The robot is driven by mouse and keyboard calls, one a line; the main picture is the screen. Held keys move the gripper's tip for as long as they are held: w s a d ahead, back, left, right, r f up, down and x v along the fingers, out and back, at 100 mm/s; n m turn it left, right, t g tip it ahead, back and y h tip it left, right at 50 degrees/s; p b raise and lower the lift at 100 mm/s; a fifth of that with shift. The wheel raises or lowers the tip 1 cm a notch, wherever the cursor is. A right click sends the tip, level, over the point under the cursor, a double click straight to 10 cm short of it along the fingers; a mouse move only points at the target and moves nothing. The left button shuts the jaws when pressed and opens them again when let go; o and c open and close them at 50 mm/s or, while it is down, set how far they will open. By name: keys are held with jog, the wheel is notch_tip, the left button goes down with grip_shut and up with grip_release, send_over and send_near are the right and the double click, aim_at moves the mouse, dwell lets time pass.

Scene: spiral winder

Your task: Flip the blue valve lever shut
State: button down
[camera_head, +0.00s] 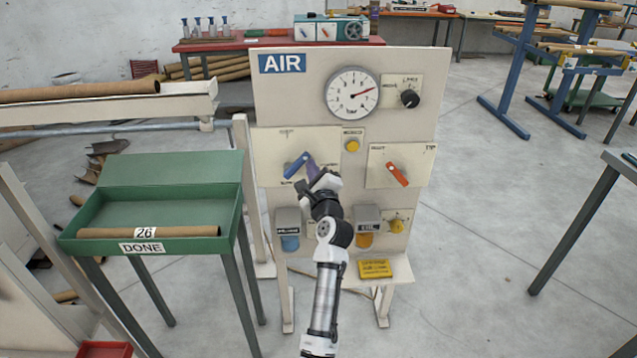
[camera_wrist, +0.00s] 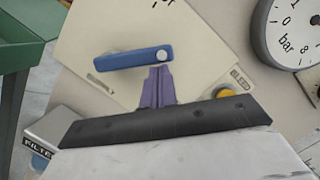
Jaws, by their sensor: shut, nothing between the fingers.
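The blue valve lever (camera_head: 297,164) is on a cream plate at the left of the AIR panel. In the head view it slants from lower left to upper right. In the wrist view the blue lever (camera_wrist: 133,58) lies across the plate, with its round pale pivot at the right end. My gripper (camera_head: 313,170) is shut and empty, just right of and below the lever's pivot end. In the wrist view my purple fingertips (camera_wrist: 157,84) are just below that end; I cannot tell whether they touch it. My wrist hides part of the plate.
The panel (camera_head: 350,62) also carries a pressure gauge (camera_head: 352,93), a black knob (camera_head: 410,98), a yellow button (camera_head: 352,146) and a red lever (camera_head: 397,174). A green DONE tray (camera_head: 150,172) with a tube stands at the left. Open floor lies to the right.

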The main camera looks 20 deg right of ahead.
aim_at(299, 159)
jog(key=n, duration=0.1)
jog(key=a+r+n+p, duration=0.1)
jog(key=r+n, duration=0.1)
jog(key=n, duration=0.1)
jog(key=shift+w+a+g+y, duration=0.2)
jog(key=shift+w+g+y, duration=0.1)
jog(key=shift+g+y, duration=0.1)
jog(key=shift+w+a+r+n+g+p, duration=0.1)
jog(key=shift+a+r+n+g+p, duration=0.15)
jog(key=shift+n, duration=0.5)
jog(key=shift+w+a+r+n+g+p, duration=0.1)
jog(key=shift+a+r+n+p, duration=0.1)
jog(key=shift+a+n+p, duration=0.35)
jog(key=shift+w+a+r+n+g+p, duration=0.1)
jog(key=shift+a+r+n+g+p, duration=0.1)
jog(key=shift+n, duration=0.7)
jog(key=shift+d, duration=0.15)
